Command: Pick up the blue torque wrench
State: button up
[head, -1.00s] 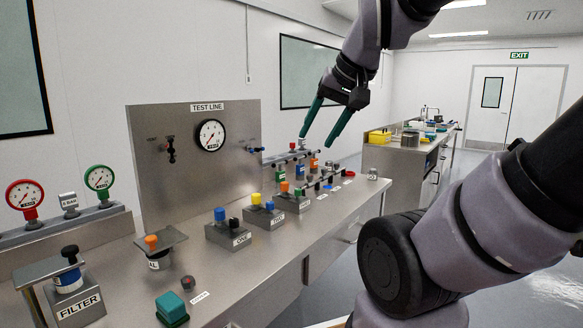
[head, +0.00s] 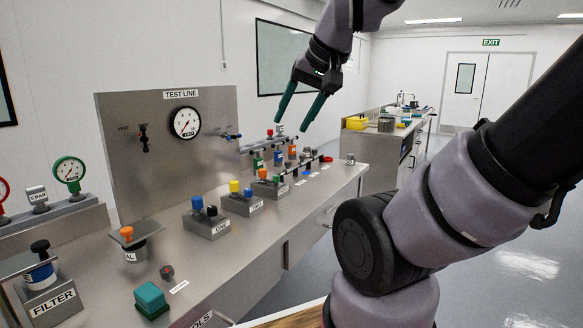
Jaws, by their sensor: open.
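A row of small dark tools with coloured parts and white labels (head: 308,173) lies on the steel bench (head: 225,260), toward its far end. The tools are too small to tell for certain which is the blue torque wrench. My gripper (head: 291,126), with green fingers, is open and empty. It points down in the air over the far part of the bench, well apart from the bench top.
Blocks with coloured knobs (head: 207,222) run along the bench. A test line panel with a gauge (head: 186,122) stands behind them. A filter block (head: 47,298) and a green box (head: 151,300) are at the near end. Open floor (head: 500,265) lies right of the bench.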

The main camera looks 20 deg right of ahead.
aim_at(278, 155)
jog(key=k+j+u, duration=0.1)
jog(key=k+u, duration=0.2)
jog(key=k, duration=0.35)
jog(key=l+u, duration=0.15)
jog(key=u, duration=0.3)
jog(key=i+l+u, duration=0.1)
jog(key=l+u, duration=0.15)
jog(key=u, duration=0.2)
jog(key=l+u, duration=0.2)
jog(key=u, duration=0.25)
jog(key=l, duration=1.85)
jog(key=k+l, duration=0.15)
jog(key=l, duration=3.5)
